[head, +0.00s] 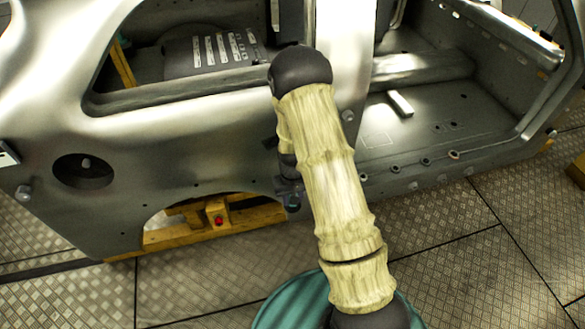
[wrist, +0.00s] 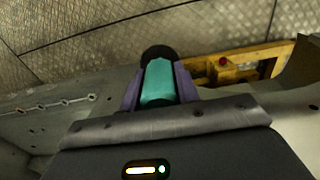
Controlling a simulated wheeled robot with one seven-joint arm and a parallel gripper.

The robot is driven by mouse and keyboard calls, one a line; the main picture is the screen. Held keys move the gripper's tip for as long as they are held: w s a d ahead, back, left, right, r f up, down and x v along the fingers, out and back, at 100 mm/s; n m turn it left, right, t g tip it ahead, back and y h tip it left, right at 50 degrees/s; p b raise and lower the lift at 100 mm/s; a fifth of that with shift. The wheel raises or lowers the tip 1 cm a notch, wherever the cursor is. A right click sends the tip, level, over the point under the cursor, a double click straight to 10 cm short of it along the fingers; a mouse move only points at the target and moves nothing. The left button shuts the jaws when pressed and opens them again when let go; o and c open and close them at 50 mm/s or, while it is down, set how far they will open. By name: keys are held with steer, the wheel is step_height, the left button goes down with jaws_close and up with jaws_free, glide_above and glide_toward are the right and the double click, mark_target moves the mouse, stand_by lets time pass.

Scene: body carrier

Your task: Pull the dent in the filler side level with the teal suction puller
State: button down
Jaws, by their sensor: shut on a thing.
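The teal suction puller (wrist: 157,88) is between the two purple fingers of my gripper (wrist: 158,78) in the wrist view. My gripper is shut on its teal body, and a dark round end (wrist: 158,53) shows beyond the fingers. In the head view my arm hides most of the gripper; dark parts of it show beside the lower body side, and the puller cannot be made out. The filler side of the grey car body (head: 150,150) is at the left, with a round filler opening (head: 83,170). I cannot make out the dent.
A yellow carrier frame (head: 215,225) with a red round part stands under the body; it also shows in the wrist view (wrist: 245,62). The sill and open door bay (head: 430,125) lie right of my arm. The tiled floor (head: 480,230) in front is clear.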

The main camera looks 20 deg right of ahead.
step_height(320, 180, up, 8)
steer(key=p, duration=0.8)
steer(key=shift+a, duration=0.1)
steer(key=shift+w, duration=0.15)
steer(key=shift+f, duration=0.1)
